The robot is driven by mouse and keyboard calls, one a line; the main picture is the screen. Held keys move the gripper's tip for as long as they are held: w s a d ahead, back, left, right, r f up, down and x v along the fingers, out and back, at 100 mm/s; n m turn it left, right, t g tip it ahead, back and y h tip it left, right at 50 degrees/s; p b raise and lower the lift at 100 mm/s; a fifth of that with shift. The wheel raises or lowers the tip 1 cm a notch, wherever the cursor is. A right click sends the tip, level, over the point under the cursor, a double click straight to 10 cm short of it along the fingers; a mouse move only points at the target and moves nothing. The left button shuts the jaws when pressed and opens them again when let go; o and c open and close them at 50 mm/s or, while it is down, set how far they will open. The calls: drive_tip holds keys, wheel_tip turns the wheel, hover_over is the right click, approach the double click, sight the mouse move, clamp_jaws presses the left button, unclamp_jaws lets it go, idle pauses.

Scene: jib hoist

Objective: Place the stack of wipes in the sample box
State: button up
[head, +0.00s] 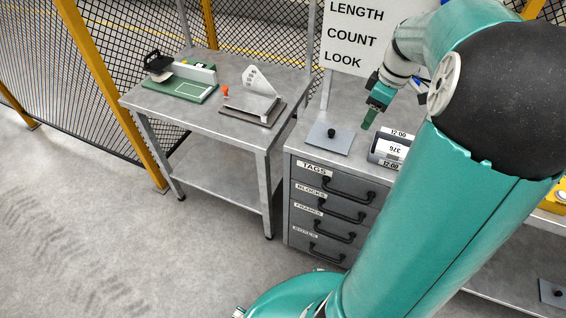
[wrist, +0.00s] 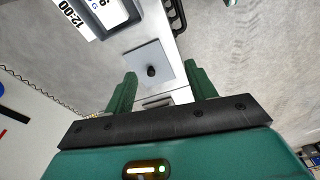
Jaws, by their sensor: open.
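I cannot pick out a stack of wipes or a sample box for certain in either view. My gripper (head: 371,117) is open above the drawer cabinet top, and its green fingers are apart with nothing between them in the wrist view (wrist: 161,72). A flat grey square plate with a black knob (head: 324,140) lies on the cabinet top, just left of my gripper in the head view. The same plate (wrist: 138,59) shows beyond the fingertips in the wrist view, so the fingers are apart from it.
The grey drawer cabinet (head: 300,190) has labelled drawers with black handles. A display box (head: 388,150) stands right of the plate. Mesh fencing stands behind; floor at left is clear.

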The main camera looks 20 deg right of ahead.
drive_tip(key=s+a+r+m+h, duration=0.1)
drive_tip(key=a+r+m+h, duration=0.3)
drive_tip(key=a, duration=1.2)
drive_tip(key=s+a+r+m+t+y, duration=0.1)
drive_tip(key=s+a+t, duration=0.1)
drive_tip(key=s+a, duration=0.2)
drive_tip(key=s+a+m+t+y, duration=0.1)
drive_tip(key=s+a+t+y, duration=0.1)
drive_tip(key=s+a, duration=0.3)
drive_tip(key=a, duration=0.4)
drive_tip(key=shift+a+r, duration=0.3)
drive_tip(key=shift+r, duration=0.1)
drive_tip(key=shift+s+d+m, duration=0.15)
drive_tip(key=shift+m, duration=0.15)
